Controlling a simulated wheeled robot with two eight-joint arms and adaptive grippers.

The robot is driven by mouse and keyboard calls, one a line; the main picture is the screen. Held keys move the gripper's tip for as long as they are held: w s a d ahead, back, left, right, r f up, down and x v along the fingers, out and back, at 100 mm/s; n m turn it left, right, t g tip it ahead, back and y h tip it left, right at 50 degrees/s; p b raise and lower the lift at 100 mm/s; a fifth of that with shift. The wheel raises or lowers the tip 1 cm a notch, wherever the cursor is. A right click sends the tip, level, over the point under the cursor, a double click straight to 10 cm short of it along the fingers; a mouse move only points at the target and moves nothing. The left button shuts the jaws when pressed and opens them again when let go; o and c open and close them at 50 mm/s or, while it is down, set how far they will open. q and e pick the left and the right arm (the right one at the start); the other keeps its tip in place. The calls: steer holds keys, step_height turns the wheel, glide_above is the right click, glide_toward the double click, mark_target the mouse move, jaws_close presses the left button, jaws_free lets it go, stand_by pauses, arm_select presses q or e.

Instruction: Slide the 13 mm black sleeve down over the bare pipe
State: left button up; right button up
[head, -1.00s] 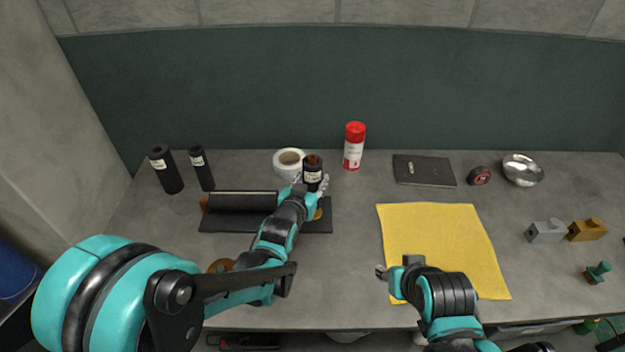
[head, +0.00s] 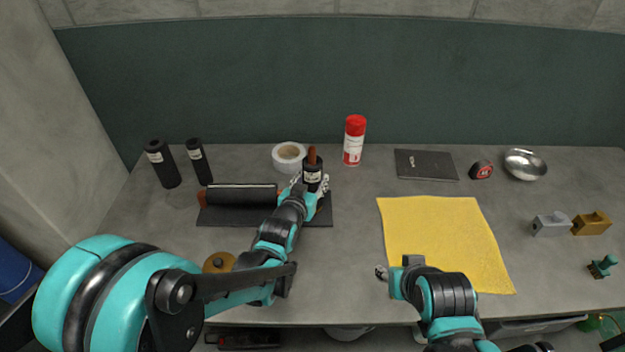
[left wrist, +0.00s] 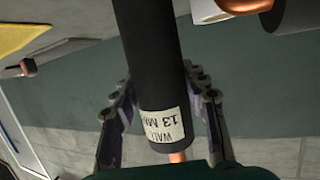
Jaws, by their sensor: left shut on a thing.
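The black sleeve (head: 312,175) with a white label stands upright at the back of the black base (head: 318,217). The bare copper pipe (head: 312,155) sticks out of its top, so the sleeve is around the pipe. In the left wrist view the sleeve (left wrist: 152,60) has a label reading 13 MM, and the pipe's copper end (left wrist: 177,157) shows beyond it. My left gripper (head: 314,188) is shut on the sleeve, a finger on each side. The pipe's lower part is hidden. My right gripper (head: 381,272) is empty over the yellow cloth's left edge; its opening is too small to judge.
A lying black sleeve (head: 242,195) covers a horizontal pipe on the base. Two spare sleeves, one wide (head: 163,165) and one narrow (head: 199,162), stand at the back left. A tape roll (head: 289,151) and red-capped can (head: 354,142) stand close behind. The yellow cloth (head: 445,235) is clear.

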arm_select(q)
steer(key=shift+f, duration=0.35)
steer(key=shift+f+b, duration=0.15)
steer(key=shift+b, duration=0.2)
steer(key=shift+w+f, duration=0.1)
steer(key=shift+w, duration=0.05)
steer(key=shift+c, duration=0.4)
steer(key=o, duration=1.3)
steer(key=shift+w+a, duration=0.1)
steer(key=shift+w, duration=0.05)
